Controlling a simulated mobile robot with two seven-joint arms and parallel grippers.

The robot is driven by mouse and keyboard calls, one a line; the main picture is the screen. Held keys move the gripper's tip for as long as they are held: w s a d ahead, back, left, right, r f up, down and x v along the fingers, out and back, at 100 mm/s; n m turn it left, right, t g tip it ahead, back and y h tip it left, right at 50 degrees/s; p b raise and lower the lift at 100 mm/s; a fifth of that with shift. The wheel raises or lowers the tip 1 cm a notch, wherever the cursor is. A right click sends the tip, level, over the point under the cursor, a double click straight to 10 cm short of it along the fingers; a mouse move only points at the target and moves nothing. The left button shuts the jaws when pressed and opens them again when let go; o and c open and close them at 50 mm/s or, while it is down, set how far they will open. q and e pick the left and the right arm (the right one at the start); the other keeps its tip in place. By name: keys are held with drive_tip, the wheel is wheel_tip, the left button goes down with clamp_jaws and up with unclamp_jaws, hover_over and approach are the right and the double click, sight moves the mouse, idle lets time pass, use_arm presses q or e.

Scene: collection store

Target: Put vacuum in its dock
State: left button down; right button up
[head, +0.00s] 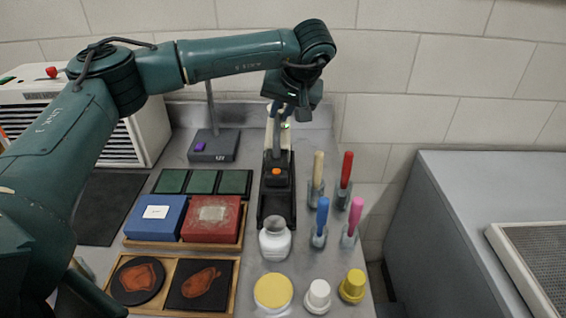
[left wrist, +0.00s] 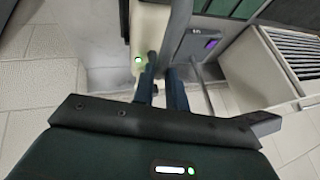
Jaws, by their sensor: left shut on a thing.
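The vacuum has a dark head with an orange button (head: 276,174) and a grey upright handle, which also shows in the left wrist view (left wrist: 179,35). My left gripper (head: 279,112) is shut on the upper handle; its fingers (left wrist: 162,88) show in the left wrist view. The dock appears to be the long black base (head: 276,212) with a cream post carrying a green light (left wrist: 146,35). The vacuum stands roughly upright over the base, in front of the post. I cannot tell whether it is fully seated. My right gripper is out of view.
A white jar (head: 275,243) stands just in front of the base. Several coloured-handled tools in glass holders (head: 319,236) stand to its right. Blue (head: 154,219) and red (head: 211,222) boxes lie left. A grey-based stand (head: 214,146) is back left.

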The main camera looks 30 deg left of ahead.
sight(283, 139)
use_arm(q)
wheel_tip(283, 139, down, 8)
drive_tip(key=shift+s+f+p, duration=0.1)
drive_tip(key=shift+f+p, duration=0.05)
drive_tip(key=shift+p, duration=0.5)
drive_tip(key=c, duration=1.9)
unclamp_jaws()
drive_tip(key=shift+f, duration=0.2)
drive_tip(key=o, duration=0.5)
drive_tip(key=shift+r, duration=0.1)
drive_tip(key=b+v, duration=0.1)
drive_tip(key=v, duration=1.1)
drive_tip(key=shift+b, duration=0.4)
